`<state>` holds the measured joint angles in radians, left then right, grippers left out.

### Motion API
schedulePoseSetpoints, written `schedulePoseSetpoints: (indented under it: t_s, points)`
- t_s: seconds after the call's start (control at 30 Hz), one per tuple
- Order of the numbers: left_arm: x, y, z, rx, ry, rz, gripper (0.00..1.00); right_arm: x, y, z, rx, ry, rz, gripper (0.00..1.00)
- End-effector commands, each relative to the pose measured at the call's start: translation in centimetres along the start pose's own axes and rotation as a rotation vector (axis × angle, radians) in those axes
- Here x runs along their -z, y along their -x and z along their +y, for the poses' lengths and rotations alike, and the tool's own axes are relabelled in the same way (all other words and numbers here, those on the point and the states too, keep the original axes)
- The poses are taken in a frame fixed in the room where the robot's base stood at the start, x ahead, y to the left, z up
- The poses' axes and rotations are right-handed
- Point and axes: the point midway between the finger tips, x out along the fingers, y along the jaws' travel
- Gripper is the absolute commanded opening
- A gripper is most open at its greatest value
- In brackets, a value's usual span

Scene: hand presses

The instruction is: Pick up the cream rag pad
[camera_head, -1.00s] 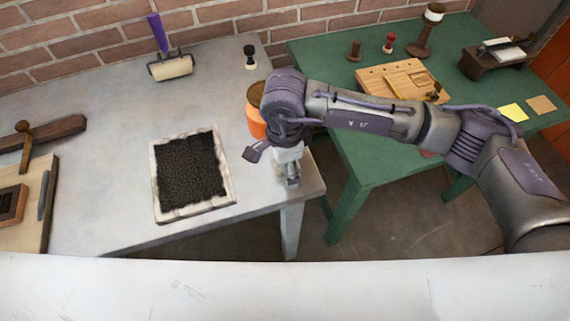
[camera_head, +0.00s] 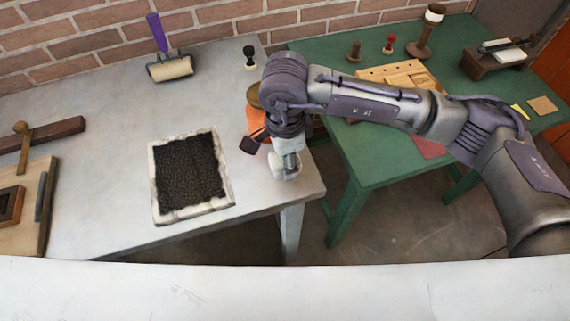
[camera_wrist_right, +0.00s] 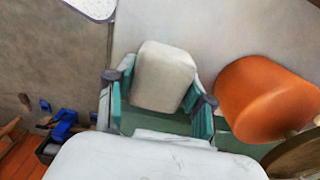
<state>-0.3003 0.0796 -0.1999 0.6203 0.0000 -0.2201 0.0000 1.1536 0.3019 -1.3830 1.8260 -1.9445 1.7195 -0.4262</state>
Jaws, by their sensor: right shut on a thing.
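The cream rag pad (camera_wrist_right: 165,77) is a pale rounded block between the teal fingers of my right gripper (camera_wrist_right: 158,100) in the right wrist view. The fingers are shut on its two sides. In the head view my right gripper (camera_head: 286,166) is over the near right corner of the grey table, with a pale part of the pad (camera_head: 279,172) showing at its fingers. I cannot tell whether the pad touches the tabletop. My left gripper is not in view.
An orange pot (camera_wrist_right: 262,98) stands close beside the gripper, partly hidden by my arm in the head view. A black inked slab with a pale frame (camera_head: 226,197) lies to the left. A roller (camera_head: 170,68) is at the back. A green table (camera_head: 372,167) stands at right.

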Motion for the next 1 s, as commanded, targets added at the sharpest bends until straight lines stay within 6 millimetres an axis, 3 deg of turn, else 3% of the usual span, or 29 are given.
schedulePoseSetpoints:
  t_s: [0.07,0.3,0.53,0.73,1.0]
  points:
    - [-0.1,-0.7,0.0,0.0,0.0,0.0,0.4,0.1,1.4,0.1,0.005,0.003,0.001,0.19]
    - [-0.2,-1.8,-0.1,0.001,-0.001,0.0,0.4,2.9,4.5,5.2,0.005,0.002,0.0,0.19]
    - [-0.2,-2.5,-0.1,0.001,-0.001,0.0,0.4,4.8,7.0,8.8,0.003,0.002,0.001,0.19]
    - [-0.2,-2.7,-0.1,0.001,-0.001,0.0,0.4,5.5,8.0,10.1,0.001,0.001,0.0,0.19]
    - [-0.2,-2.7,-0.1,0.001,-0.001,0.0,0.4,5.5,8.2,10.3,0.0,0.001,0.0,0.19]
